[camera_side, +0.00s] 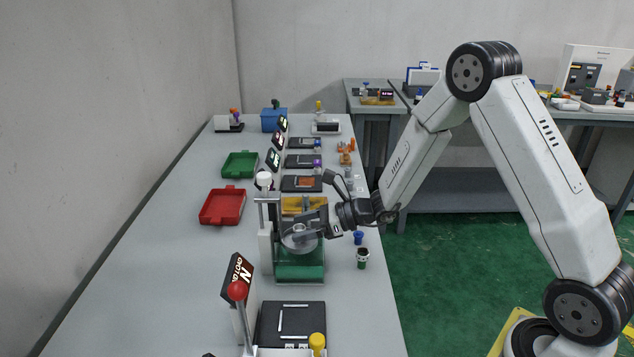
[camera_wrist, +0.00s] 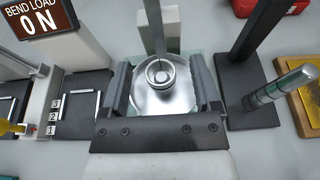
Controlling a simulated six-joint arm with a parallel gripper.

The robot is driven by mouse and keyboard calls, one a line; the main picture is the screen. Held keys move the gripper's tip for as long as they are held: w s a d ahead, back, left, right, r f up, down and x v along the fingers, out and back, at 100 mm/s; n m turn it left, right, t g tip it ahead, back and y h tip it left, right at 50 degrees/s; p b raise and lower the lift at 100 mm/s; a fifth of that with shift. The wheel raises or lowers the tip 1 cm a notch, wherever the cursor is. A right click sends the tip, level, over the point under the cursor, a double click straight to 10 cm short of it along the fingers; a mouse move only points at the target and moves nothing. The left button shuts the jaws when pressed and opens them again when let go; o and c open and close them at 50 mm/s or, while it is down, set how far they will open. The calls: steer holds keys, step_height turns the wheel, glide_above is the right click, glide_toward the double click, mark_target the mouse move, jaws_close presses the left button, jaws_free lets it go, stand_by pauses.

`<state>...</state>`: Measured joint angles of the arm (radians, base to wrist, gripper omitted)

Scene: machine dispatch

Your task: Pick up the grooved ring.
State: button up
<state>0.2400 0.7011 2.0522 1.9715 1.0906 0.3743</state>
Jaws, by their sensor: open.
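A small silver ring (camera_wrist: 153,79) with concentric edges, which looks like the grooved ring, sits on a round shiny metal plate (camera_wrist: 172,103) in the wrist view. A grey rod (camera_wrist: 153,28) of the stand reaches down to it from above. My gripper (camera_wrist: 160,72) is open, with one dark finger on each side of the ring and plate. I cannot tell whether the fingers touch the plate. In the side view my gripper (camera_side: 301,234) is at the stand over a green base (camera_side: 300,273), and the plate (camera_side: 299,244) shows there. The ring is too small to make out clearly there.
A "BEND LOAD ON" sign (camera_wrist: 40,14) stands left in the wrist view. A dark post (camera_wrist: 256,45) and a metal cylinder (camera_wrist: 281,88) stand close on the right. In the side view, red (camera_side: 222,206) and green (camera_side: 240,164) trays lie left; the table's left side is clear.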

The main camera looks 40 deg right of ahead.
jaws_close()
steer(key=shift+r, duration=0.25)
steer(key=shift+r, duration=0.9)
steer(key=s+r, duration=1)
steer(key=s, duration=0.4)
steer(key=shift+d+r, duration=0.35)
